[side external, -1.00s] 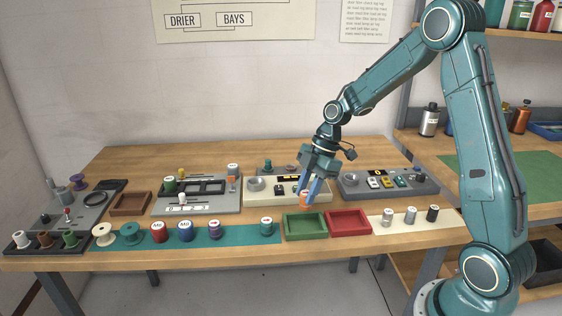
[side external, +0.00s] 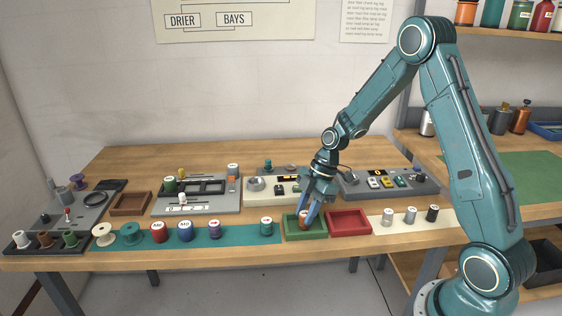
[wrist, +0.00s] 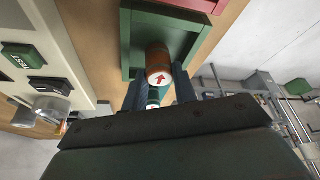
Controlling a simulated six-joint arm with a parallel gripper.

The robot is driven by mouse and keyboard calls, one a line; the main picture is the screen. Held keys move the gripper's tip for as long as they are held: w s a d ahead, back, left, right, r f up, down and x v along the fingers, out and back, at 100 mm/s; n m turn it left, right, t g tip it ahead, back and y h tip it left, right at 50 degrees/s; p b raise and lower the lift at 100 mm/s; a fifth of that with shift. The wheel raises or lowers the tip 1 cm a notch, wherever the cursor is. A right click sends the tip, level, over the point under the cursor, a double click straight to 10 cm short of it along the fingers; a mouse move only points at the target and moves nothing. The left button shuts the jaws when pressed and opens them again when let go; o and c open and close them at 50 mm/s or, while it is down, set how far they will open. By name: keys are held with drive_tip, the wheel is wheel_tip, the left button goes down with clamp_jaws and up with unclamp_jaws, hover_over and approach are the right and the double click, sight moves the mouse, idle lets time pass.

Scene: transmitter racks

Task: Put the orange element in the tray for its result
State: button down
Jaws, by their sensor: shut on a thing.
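The orange element (side external: 303,214) is a small cylinder held between the blue fingers of my gripper (side external: 304,218). In the wrist view the element (wrist: 158,62) shows a white end with a red arrow, and my gripper (wrist: 159,88) is shut on it. It is at the green tray (side external: 306,235), inside its outline; whether it touches the floor is unclear. The green tray (wrist: 127,40) also shows around it in the wrist view. The red tray (side external: 348,223) stands to the right, and looks empty.
A tester with a cup and buttons (side external: 262,197) stands behind the green tray. A teal mat (side external: 250,233) with several spools lies to the left. Several small cylinders stand on a pale strip (side external: 400,225) to the right. A grey console (side external: 400,184) stands behind.

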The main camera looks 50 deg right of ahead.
drive_tip(key=shift+f, duration=0.15)
drive_tip(key=c, duration=1.1)
unclamp_jaws()
drive_tip(key=v, duration=1.2)
